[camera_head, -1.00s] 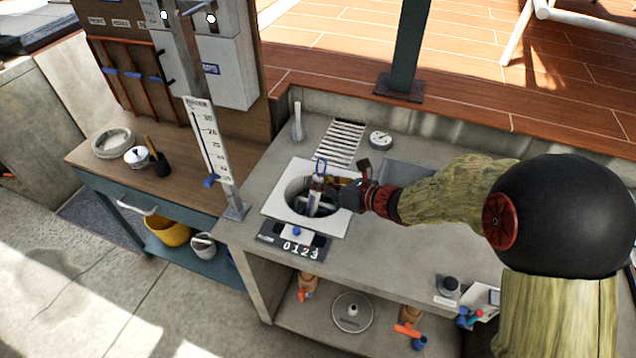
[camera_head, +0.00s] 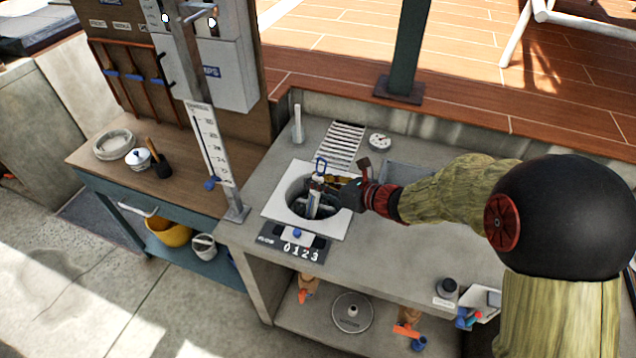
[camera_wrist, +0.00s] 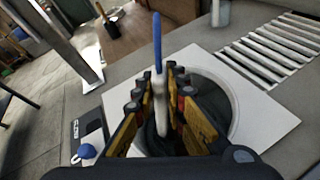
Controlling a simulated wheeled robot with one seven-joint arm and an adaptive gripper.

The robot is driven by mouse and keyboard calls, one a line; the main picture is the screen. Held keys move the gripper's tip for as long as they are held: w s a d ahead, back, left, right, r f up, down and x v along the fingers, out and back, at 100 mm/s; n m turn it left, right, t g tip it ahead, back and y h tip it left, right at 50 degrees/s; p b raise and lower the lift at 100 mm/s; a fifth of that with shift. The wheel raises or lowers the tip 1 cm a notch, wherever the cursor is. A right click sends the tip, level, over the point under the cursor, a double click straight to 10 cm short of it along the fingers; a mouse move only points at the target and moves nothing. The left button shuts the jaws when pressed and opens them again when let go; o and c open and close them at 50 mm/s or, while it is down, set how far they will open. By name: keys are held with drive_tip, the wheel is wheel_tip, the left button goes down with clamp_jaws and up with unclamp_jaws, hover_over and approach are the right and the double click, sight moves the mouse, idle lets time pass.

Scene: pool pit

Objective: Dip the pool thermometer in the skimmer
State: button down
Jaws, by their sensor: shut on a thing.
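The pool thermometer (camera_head: 314,196) is a slim white stick with a blue loop at its top. It stands roughly upright over the round opening of the skimmer (camera_head: 338,222), which has a white square plate around it. My gripper (camera_head: 330,188) is shut on the thermometer from the right side. In the wrist view the thermometer (camera_wrist: 160,95) stands between the two yellow-padded fingers of my gripper (camera_wrist: 165,105), its blue part pointing up. Its lower end is inside the dark opening of the skimmer (camera_wrist: 262,118); how deep it reaches is hidden.
A counter plate reading 0123 (camera_head: 293,246) lies in front of the skimmer. A slatted grate (camera_head: 340,143) and a round dial (camera_head: 379,141) lie behind it. A metal post with a scale (camera_head: 212,150) rises to the left. The counter right of the skimmer is mostly clear.

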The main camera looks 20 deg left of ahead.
drive_tip(key=shift+r+p, duration=4.05)
drive_tip(key=shift+r, duration=1.6)
